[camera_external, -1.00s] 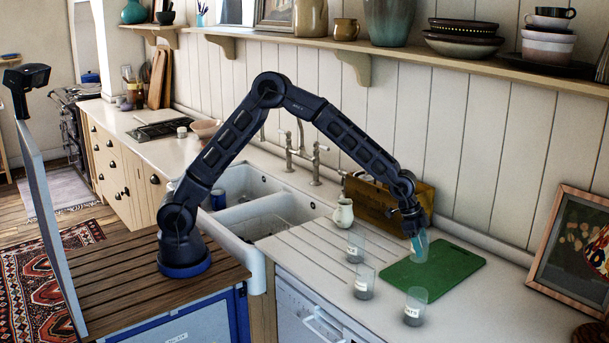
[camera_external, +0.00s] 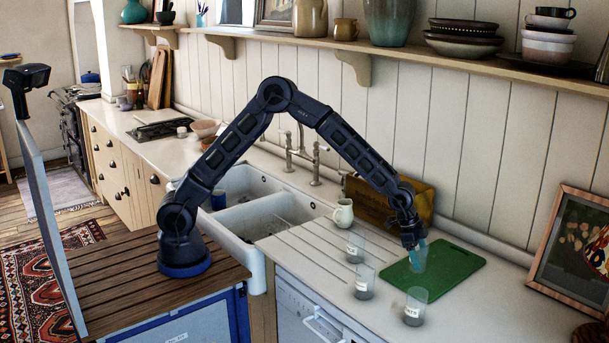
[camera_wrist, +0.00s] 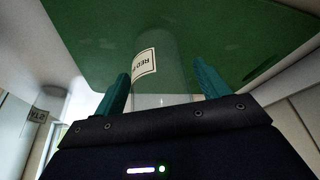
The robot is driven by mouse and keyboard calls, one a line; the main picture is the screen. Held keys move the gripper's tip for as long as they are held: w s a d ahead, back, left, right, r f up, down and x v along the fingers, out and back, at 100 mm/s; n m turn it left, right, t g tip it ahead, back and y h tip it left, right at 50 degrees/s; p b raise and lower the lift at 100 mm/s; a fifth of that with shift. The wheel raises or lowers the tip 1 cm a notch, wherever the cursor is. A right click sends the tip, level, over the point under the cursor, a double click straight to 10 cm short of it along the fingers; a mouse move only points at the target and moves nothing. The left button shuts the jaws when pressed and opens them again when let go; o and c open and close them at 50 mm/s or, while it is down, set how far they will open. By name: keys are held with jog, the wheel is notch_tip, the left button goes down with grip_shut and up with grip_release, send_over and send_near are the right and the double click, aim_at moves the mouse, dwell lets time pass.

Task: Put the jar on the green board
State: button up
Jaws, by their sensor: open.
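The clear jar (camera_external: 417,264) is upright over the left part of the green board (camera_external: 458,266) and appears to stand on it. My gripper (camera_external: 417,250) points down around the jar, with a teal finger on either side. In the wrist view the jar (camera_wrist: 163,78), with a white label starting "RED", shows between the fingers of my gripper (camera_wrist: 163,85), against the green board (camera_wrist: 235,30). The fingers are open; any remaining contact with the jar is too small to tell.
Three similar labelled jars stand on the counter: one left of the board (camera_external: 355,248), one nearer the front (camera_external: 364,284), one at the front right (camera_external: 415,308). A cream jug (camera_external: 343,213) and a wooden box (camera_external: 375,203) are behind. The board's right side is clear.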

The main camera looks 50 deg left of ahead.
jog(key=v, duration=1.2)
jog(key=shift+a+r, duration=0.15)
jog(key=s+a+r+n+t+y, duration=0.15)
jog(key=a+r, duration=0.35)
jog(key=a, duration=0.7)
jog(key=s+a+r+n+y, duration=0.1)
jog(key=s+a+r+n, duration=0.2)
jog(key=a, duration=0.8)
jog(key=a+r+n+t+y, duration=0.15)
jog(key=a+r, duration=0.45)
jog(key=a, duration=0.6)
jog(key=s+a+f+n, duration=0.1)
jog(key=s+a+n, duration=0.6)
jog(key=s+a, duration=1.6)
jog(key=shift+s+a+n, duration=0.3)
jog(key=shift+a, duration=0.2)
